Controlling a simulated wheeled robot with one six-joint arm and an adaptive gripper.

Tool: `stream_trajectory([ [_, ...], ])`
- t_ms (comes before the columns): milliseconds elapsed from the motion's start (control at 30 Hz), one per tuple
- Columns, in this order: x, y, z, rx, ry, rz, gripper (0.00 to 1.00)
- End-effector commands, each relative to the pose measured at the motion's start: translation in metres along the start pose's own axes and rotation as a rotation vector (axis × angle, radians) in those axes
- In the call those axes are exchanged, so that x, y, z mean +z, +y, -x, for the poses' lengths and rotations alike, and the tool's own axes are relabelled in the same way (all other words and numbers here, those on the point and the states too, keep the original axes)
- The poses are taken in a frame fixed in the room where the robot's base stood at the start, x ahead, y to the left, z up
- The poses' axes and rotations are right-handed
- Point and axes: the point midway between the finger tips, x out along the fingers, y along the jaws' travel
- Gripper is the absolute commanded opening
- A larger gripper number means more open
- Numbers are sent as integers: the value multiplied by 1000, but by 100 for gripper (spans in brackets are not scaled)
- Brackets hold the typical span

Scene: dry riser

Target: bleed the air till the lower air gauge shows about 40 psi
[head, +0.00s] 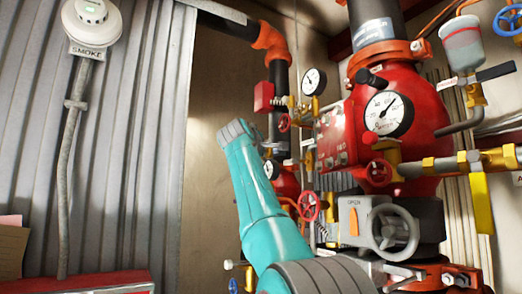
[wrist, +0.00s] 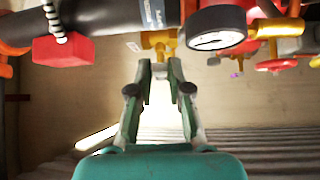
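A small white-faced gauge (head: 314,81) stands on brass fittings beside the black pipe; its reading is too small to make out. A lower gauge (head: 271,168) is partly hidden behind my teal arm. A large gauge (head: 388,113) sits on the red valve body. I cannot tell which is the lower air gauge. In the wrist view a dark-rimmed gauge (wrist: 215,28) is seen at a slant, unreadable. My gripper (wrist: 159,68) is open, its fingertips close to a brass fitting (wrist: 158,40); contact is unclear. In the head view the fingers cannot be made out.
Red handwheels (head: 308,206) and a grey handwheel (head: 394,229) crowd the pipework. A red box (head: 264,97) is on the black pipe; one also shows in the wrist view (wrist: 63,50). A smoke detector (head: 91,20) is on the corrugated wall at left, where room is free.

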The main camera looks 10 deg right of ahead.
Motion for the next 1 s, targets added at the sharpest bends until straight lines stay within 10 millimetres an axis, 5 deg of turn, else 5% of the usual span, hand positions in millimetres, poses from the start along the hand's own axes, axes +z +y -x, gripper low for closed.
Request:
stream_trajectory([
  [67,0,0,0,0,0,0,41],
  [567,-1,-1,5,0,-1,-1,42],
  [1000,-1,0,42,2,0,-1,42],
])
